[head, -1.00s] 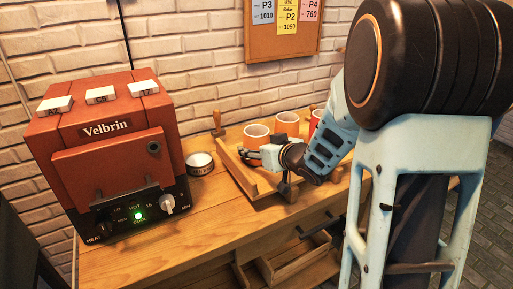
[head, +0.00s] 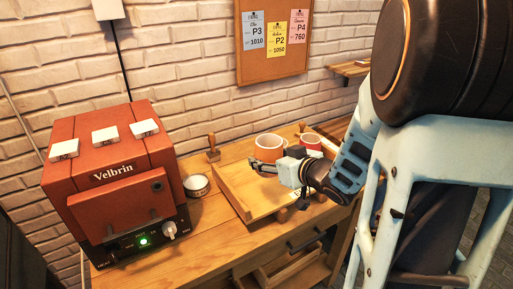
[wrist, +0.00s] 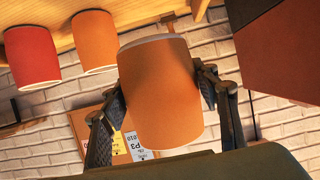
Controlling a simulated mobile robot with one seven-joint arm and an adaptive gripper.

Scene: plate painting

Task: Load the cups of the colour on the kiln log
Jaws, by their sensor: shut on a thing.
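My gripper (head: 266,166) is shut on an orange cup (head: 268,147), its fingers on both sides of the cup wall. The same cup fills the middle of the wrist view (wrist: 160,95). It is held upright, above the wooden tray (head: 233,190). A second orange cup (wrist: 95,40) and a red cup (wrist: 31,58) stand beyond it in the wrist view. The red cup (head: 311,141) also shows in the head view, partly behind my gripper. The red-brown kiln (head: 85,205) stands at the left with its front door closed and a green light lit.
A small round tin (head: 197,186) and a wooden stamp (head: 213,148) stand between kiln and tray. A corkboard (head: 243,70) with P3, P2 and P4 cards hangs on the brick wall. White tags lie on the kiln top. The bench (head: 200,232) is bare in front of the tin.

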